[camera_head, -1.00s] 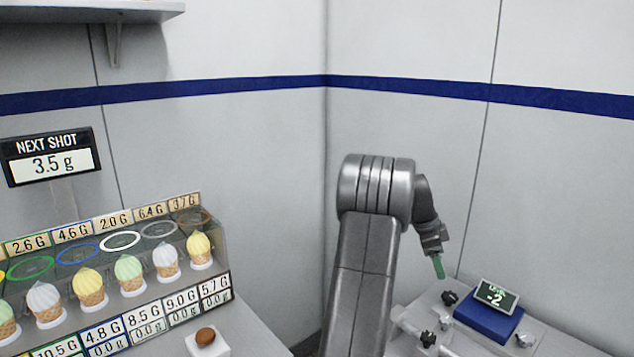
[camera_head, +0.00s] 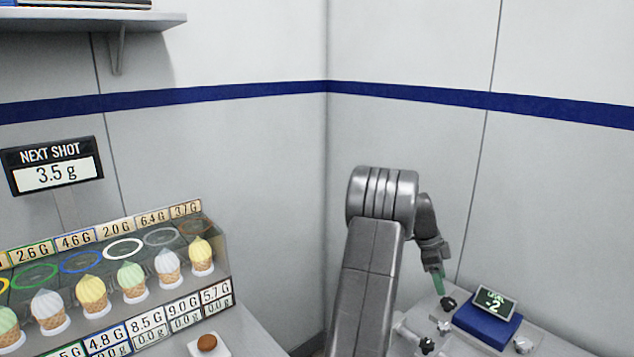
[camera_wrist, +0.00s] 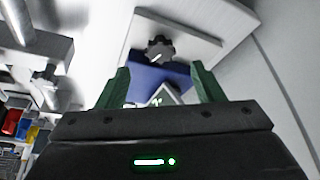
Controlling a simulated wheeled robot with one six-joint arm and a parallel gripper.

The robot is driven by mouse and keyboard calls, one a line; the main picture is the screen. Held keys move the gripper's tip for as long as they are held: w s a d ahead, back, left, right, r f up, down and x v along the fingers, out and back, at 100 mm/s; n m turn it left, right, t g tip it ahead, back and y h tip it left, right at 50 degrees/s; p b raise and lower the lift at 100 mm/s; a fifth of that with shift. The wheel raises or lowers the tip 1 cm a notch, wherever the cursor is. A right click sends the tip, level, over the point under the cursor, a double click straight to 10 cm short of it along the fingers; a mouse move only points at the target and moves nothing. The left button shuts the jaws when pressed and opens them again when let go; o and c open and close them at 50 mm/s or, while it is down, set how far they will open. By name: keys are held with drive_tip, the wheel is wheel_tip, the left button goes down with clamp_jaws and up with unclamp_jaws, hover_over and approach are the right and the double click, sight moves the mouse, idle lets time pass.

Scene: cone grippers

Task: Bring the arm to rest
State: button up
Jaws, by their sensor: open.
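My gripper (camera_head: 439,285) hangs at the end of my raised arm on the right of the head view, pointing down. In the wrist view its two green fingers (camera_wrist: 160,88) stand apart with nothing between them. Beyond the fingers is a blue block (camera_wrist: 158,76) with a small display, partly hidden by the gripper body. In the head view this blue block (camera_head: 487,327) and its display (camera_head: 494,302) are just right of and below the gripper, apart from it.
A rack of ice-cream cones (camera_head: 130,281) with weight labels stands on the left. A "NEXT SHOT 3.5 g" sign (camera_head: 52,166) is behind it. A small white block with a brown piece (camera_head: 207,343) is in front. A shelf (camera_head: 90,20) hangs upper left.

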drive_tip(key=s+v, duration=0.1)
drive_tip(key=v, duration=0.6)
drive_tip(key=s+d+t+y+p, duration=0.3)
drive_tip(key=d+y, duration=0.5)
drive_tip(key=d, duration=0.4)
drive_tip(key=shift+x, duration=2.8)
drive_tip(key=shift+s+a, duration=0.15)
drive_tip(key=shift+a, duration=0.05)
